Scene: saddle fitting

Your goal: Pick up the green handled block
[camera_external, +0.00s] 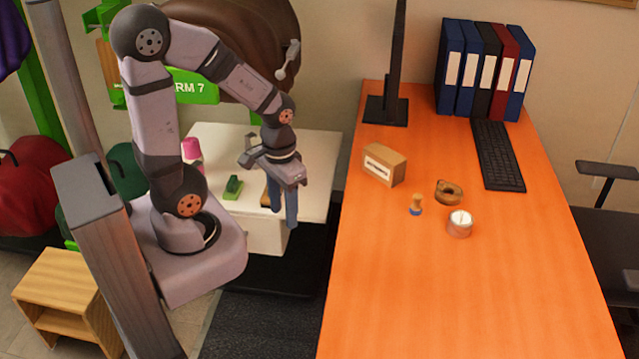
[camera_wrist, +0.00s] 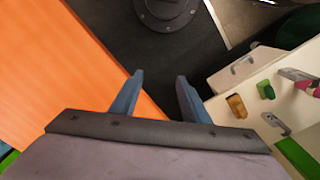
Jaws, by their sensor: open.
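The green handled block (camera_external: 233,188) sits on the white table, a flat green base with a dark green grip on top. It also shows in the wrist view (camera_wrist: 266,90), at the right beside a yellow-orange block. My gripper (camera_external: 284,208) points down near the table's right front edge, to the right of the green block and apart from it. In the wrist view its two blue fingers (camera_wrist: 158,98) are apart with nothing between them.
The white table (camera_external: 315,160) holds a yellow-orange block (camera_wrist: 236,106) next to the green one and a pink item (camera_external: 191,149). The orange desk (camera_external: 450,300) at right carries a box (camera_external: 384,165), a stamp (camera_external: 416,204), a tape roll (camera_external: 449,191) and a candle-like jar (camera_external: 459,224).

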